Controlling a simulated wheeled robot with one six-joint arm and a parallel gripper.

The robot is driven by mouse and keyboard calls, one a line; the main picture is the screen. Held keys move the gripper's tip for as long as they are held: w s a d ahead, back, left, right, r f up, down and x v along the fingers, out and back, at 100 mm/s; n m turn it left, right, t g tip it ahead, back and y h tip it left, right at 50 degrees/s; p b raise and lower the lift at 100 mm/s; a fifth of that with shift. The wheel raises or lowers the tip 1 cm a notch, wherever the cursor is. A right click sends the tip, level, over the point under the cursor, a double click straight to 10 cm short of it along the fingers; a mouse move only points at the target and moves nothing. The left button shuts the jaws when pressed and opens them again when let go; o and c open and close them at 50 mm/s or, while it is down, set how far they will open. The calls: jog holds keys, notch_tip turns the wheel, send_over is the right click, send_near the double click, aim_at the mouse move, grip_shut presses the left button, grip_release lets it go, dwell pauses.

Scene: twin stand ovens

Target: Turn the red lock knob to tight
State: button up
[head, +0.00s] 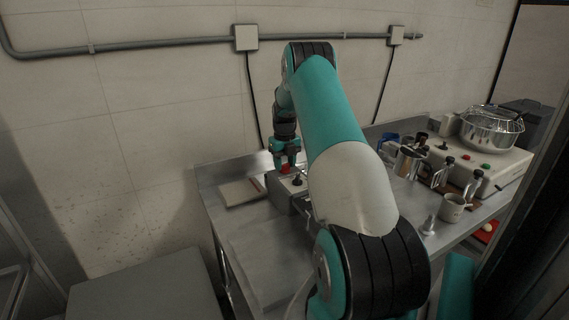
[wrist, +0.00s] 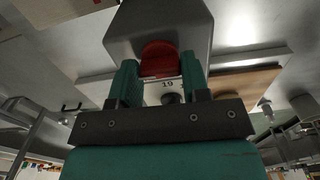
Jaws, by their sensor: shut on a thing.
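The red lock knob (wrist: 160,58) shows between the two teal fingers of my gripper (wrist: 161,80) in the wrist view. The fingers are shut on it from both sides. The knob sits on a grey box (wrist: 165,20). Behind it is a pale label with partly hidden digits, so I cannot read its setting. In the head view my gripper (head: 287,160) points down at the box (head: 283,199), and a bit of the red knob (head: 285,168) shows just below it. My own arm hides part of the box.
A white and brown flat block (head: 242,191) lies left of the box on the steel table (head: 255,240). To the right are a second control box (head: 510,168) with a steel bowl (head: 490,130), a mug (head: 452,208) and several small items. The table's front left is clear.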

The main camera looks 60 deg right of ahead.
aim_at(284, 164)
jog(key=shift+w+r+m, duration=0.1)
jog(key=shift+r+m, duration=0.05)
jog(key=shift+m, duration=0.45)
jog(key=o, duration=0.9)
notch_tip(284, 164, up, 17)
jog(key=shift+r+b, duration=0.15)
jog(key=shift+b, duration=0.75)
